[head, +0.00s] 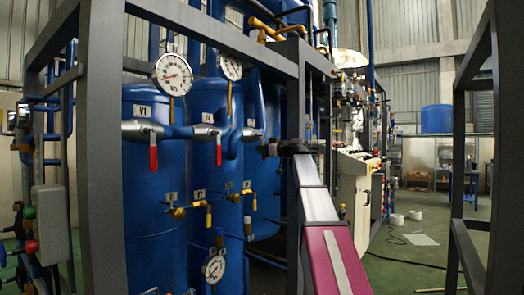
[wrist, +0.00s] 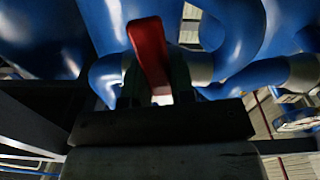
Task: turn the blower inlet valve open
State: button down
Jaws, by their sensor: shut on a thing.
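A red valve handle (wrist: 148,50) shows in the wrist view, on a grey fitting among blue pipes. My gripper (wrist: 157,92) is shut on it, with a dark finger on each side of its lower end. Two other red handles, one at the left (head: 153,155) and one in the middle (head: 218,152), hang straight down from the same line. No label tells which valve is the blower inlet.
Blue tanks (head: 150,215) stand behind the pipe line. A dark upright post (head: 103,150) stands at the left and another frame (head: 483,240) at the right. Gauges (head: 173,74) sit above the valves. Open green floor (head: 410,265) lies to the right, with a cable on it.

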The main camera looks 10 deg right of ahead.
jog(key=n, duration=0.2)
jog(key=w+d+n, duration=0.1)
jog(key=shift+w+d+r+n, duration=0.2)
jog(key=shift+r+n, duration=0.2)
jog(key=shift+w+d+r+n, duration=0.35)
jog(key=shift+r+n, duration=0.4)
jog(key=shift+n, duration=1.05)
jog(key=shift+w+d+r+n, duration=0.3)
jog(key=shift+r+n, duration=0.5)
jog(key=shift+n, duration=1)
jog(key=shift+w+d+r+n, duration=0.35)
jog(key=shift+r+n, duration=0.4)
jog(key=shift+n, duration=1.05)
jog(key=c, duration=1)
grip_release()
jog(key=shift+o, duration=0.2)
jog(key=v, duration=1.1)
